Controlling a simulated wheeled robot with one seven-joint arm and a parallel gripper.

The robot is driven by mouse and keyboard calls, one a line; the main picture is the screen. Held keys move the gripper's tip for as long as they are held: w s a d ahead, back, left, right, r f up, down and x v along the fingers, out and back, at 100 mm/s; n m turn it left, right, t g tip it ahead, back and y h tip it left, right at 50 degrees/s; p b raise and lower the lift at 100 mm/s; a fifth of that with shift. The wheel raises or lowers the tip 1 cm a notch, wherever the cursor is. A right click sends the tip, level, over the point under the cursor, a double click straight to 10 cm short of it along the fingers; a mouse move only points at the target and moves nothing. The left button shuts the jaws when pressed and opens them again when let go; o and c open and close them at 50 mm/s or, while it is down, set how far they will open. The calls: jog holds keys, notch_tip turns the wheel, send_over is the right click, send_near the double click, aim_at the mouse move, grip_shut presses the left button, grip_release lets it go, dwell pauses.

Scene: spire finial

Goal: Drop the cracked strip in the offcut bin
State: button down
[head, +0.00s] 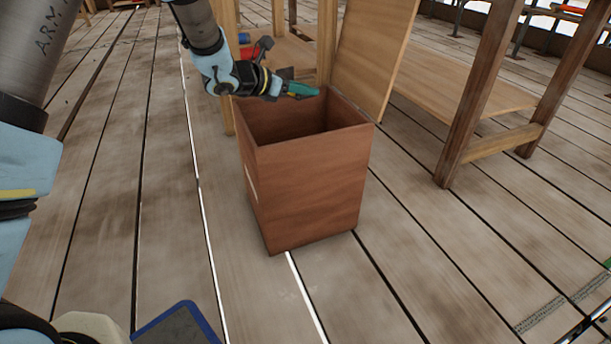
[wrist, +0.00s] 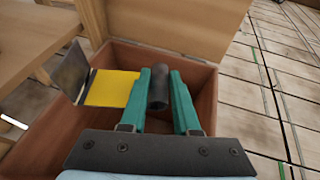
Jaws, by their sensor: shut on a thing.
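The offcut bin (head: 310,190) is an open-topped reddish-brown wooden box on the plank floor; its rim also shows in the wrist view (wrist: 205,95). My gripper (head: 308,90), with teal fingers, is at the bin's back rim, over the opening. In the wrist view, my gripper (wrist: 159,75) is shut on a dark cylindrical piece (wrist: 158,92) between its fingers. A yellow flat part (wrist: 112,88) with a grey plate (wrist: 72,72) sticks out left of the fingers. I cannot tell whether these join, or see a crack. The bin's floor is mostly hidden.
A pale wooden board (head: 375,50) leans upright just behind the bin. Wooden benches with legs (head: 480,95) stand behind and to the right. A blue-edged dark object (head: 178,325) is at the bottom left. The plank floor in front of the bin is clear.

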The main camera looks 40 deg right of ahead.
notch_tip(320, 180, down, 5)
jog(key=shift+r+b, duration=0.1)
jog(key=shift+b, duration=0.9)
jog(key=c, duration=0.6)
grip_release()
jog(key=shift+o, duration=0.2)
jog(key=shift+a, duration=0.15)
jog(key=p+v, duration=0.3)
jog(key=v, duration=0.7)
jog(key=shift+a+r, duration=0.15)
jog(key=shift+a, duration=0.1)
